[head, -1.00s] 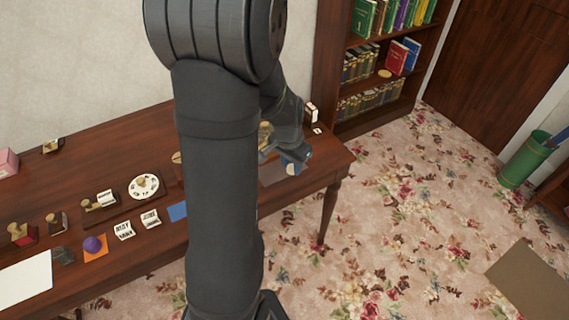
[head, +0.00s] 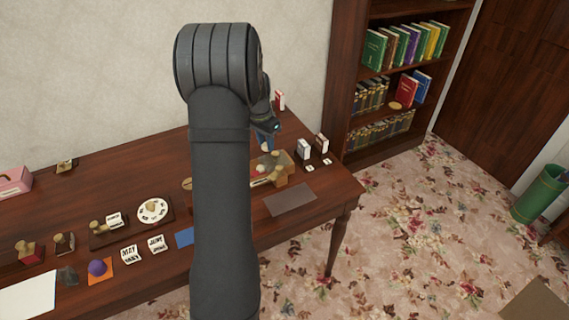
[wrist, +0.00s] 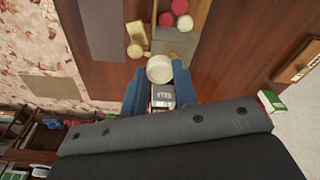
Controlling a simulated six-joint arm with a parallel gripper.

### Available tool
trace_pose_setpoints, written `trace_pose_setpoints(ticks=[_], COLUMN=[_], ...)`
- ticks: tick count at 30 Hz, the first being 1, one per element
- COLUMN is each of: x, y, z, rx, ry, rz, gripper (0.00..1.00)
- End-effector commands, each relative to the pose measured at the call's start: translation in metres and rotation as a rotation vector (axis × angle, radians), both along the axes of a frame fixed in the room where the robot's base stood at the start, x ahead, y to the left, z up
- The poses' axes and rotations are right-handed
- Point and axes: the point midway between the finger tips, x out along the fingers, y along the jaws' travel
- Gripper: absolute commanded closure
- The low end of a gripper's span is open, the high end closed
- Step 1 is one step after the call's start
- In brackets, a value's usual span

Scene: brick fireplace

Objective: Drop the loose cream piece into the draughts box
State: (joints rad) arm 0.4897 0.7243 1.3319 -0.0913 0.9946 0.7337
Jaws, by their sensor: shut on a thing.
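My gripper (wrist: 160,80) is shut on a round cream piece (wrist: 159,69), held between its blue fingertips in the wrist view. The draughts box (wrist: 205,14) lies just beyond the fingertips, at the top of the wrist view and partly cut off by its edge. Red and cream pieces show inside it, and a grey panel lies at its near end. In the head view the box (head: 283,158) stands on the right part of the desk. My gripper (head: 263,143) is above and behind it there, mostly hidden by my arm. The held piece cannot be made out in that view.
Small tan objects (wrist: 136,40) stand beside the box. A dark mat (head: 290,200) lies in front of it, near the desk's edge. Small upright boxes (head: 304,149) stand to its right. Stamps, cards and a white dial (head: 153,210) fill the desk's left part.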

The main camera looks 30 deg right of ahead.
Motion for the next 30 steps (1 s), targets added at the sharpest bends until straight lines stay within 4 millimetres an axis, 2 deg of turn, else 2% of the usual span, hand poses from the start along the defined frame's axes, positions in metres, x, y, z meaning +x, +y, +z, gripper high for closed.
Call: trace_pose_setpoints(ticks=[1, 3, 7, 11, 21, 30], x=[0.012, 0.023, 0.033, 0.034, 0.034, 0.034], y=[0.004, 0.008, 0.012, 0.013, 0.013, 0.013], z=[0.002, 0.004, 0.005, -0.003, -0.041, -0.053], rx=[-0.001, -0.001, 0.000, 0.001, -0.001, -0.001], ry=[-0.001, -0.001, 0.000, 0.001, -0.001, -0.003], rz=[0.003, 0.002, 0.000, -0.001, -0.002, -0.002], gripper=[0.94, 0.94, 0.94, 0.94, 0.94, 0.94])
